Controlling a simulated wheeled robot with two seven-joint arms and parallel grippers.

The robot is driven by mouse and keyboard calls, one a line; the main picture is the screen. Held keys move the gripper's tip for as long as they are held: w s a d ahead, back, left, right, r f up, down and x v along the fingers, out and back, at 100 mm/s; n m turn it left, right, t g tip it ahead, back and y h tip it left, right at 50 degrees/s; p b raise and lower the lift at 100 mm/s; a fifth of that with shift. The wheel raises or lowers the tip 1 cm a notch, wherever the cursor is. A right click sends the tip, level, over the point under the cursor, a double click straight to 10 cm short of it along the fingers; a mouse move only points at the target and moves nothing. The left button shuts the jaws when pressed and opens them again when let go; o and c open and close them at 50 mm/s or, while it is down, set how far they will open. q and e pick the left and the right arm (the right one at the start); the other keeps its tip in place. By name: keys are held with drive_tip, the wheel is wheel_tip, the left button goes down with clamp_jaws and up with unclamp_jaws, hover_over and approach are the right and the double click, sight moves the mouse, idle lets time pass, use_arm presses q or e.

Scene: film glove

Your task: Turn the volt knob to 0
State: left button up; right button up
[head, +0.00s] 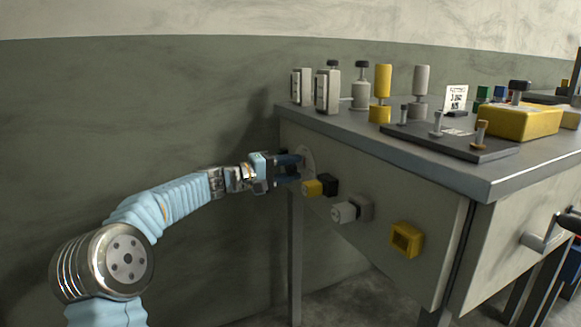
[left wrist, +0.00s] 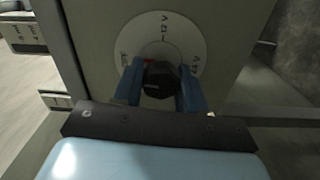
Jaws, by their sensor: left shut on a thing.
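The volt knob (left wrist: 158,80) is a dark knob at the centre of a round white dial plate (left wrist: 160,28) with markings, set in the panel. A bit of red shows at its upper left edge. My left gripper (left wrist: 160,88) has its two blue fingers on either side of the knob and is shut on it. In the head view my left gripper (head: 290,168) reaches the left end of the bench's front panel, where the dial plate (head: 307,160) shows partly and the knob is hidden. I cannot read the knob's setting. My right gripper is not in view.
On the panel right of the dial are a yellow and black knob (head: 320,187), a grey knob (head: 351,209) and a yellow square socket (head: 407,239). Several fittings and a yellow box (head: 519,122) stand on the bench top (head: 440,165). A crank handle (head: 543,238) sticks out at right.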

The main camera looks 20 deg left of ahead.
use_arm(q)
drive_tip(key=shift+a+n, duration=0.15)
drive_tip(key=shift+n, duration=0.55)
drive_tip(key=o, duration=1)
drive_tip(key=v, duration=1.3)
drive_tip(key=shift+s+a+b, duration=0.2)
drive_tip(key=shift+s+b, duration=0.1)
drive_tip(key=shift+s, duration=0.05)
